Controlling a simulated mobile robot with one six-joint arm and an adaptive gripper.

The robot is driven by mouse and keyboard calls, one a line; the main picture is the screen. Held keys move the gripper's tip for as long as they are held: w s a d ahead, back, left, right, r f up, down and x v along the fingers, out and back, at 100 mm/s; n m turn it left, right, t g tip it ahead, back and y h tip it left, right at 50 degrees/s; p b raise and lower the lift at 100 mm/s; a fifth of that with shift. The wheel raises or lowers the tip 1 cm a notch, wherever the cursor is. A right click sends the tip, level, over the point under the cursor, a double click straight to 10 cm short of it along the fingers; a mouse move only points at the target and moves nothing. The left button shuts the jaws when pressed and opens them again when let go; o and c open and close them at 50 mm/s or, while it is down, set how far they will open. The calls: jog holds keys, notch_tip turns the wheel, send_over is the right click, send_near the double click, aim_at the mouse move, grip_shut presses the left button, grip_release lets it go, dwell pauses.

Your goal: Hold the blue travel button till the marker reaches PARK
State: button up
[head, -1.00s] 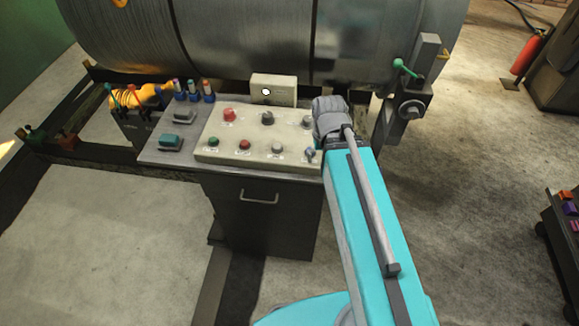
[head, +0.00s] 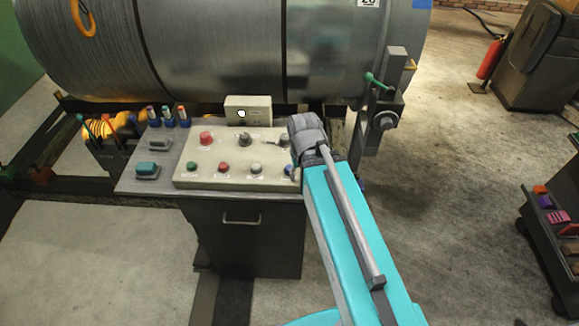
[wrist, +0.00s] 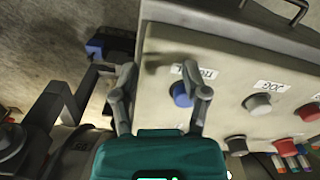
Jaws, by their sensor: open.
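The blue button (wrist: 181,95) sits near the corner of the pale control panel (wrist: 215,60) in the wrist view, with a partly covered label beside it. My gripper (wrist: 158,68) is open and empty over the panel's edge. Its right finger overlaps the blue button in the picture; I cannot tell whether they touch. In the head view my wrist (head: 308,132) is at the right end of the panel (head: 225,182) and hides most of that corner. No marker or PARK sign can be made out.
A grey button (wrist: 258,104) labelled JOG is next to the blue one. A red mushroom button (head: 206,138) and other knobs share the panel. A small box (head: 248,110) stands behind it, before a large drum (head: 215,45). A post with a green-knobbed lever (head: 380,85) is at right.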

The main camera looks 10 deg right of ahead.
grip_shut()
dwell(1.2)
